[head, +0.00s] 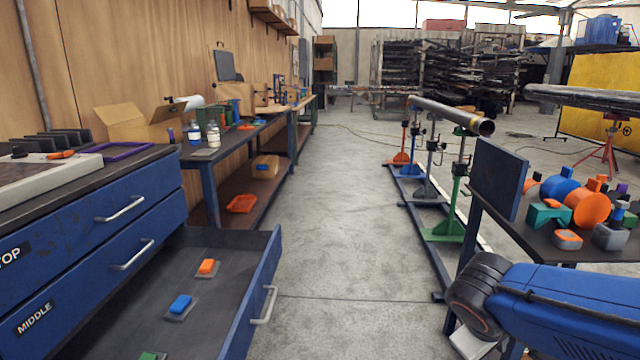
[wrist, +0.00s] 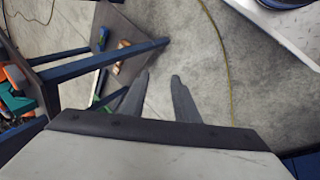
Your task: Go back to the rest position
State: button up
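My gripper (wrist: 160,78) shows in the wrist view with its two dark fingers apart and nothing between them. It hangs over bare grey floor, beside the blue legs of a table. In the head view my blue arm reaches in from the lower right, and the gripper's fingers cannot be made out there.
An open drawer (head: 130,290) juts out at lower left from a blue cabinet (head: 100,215), with orange, blue and green pieces inside. A table (head: 540,244) with coloured parts stands at right, close to my arm. The central floor (head: 330,230) is clear.

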jog(key=s+a+r+m+t+y, duration=0.1)
jog(key=s+a+r+m+y, duration=0.2)
jog(key=s+a+m+y, duration=0.1)
jog(key=shift+s+m+y, duration=0.3)
jog(key=shift+s+y, duration=0.2)
jog(key=shift+s, duration=0.8)
jog(key=shift+a+r, duration=0.1)
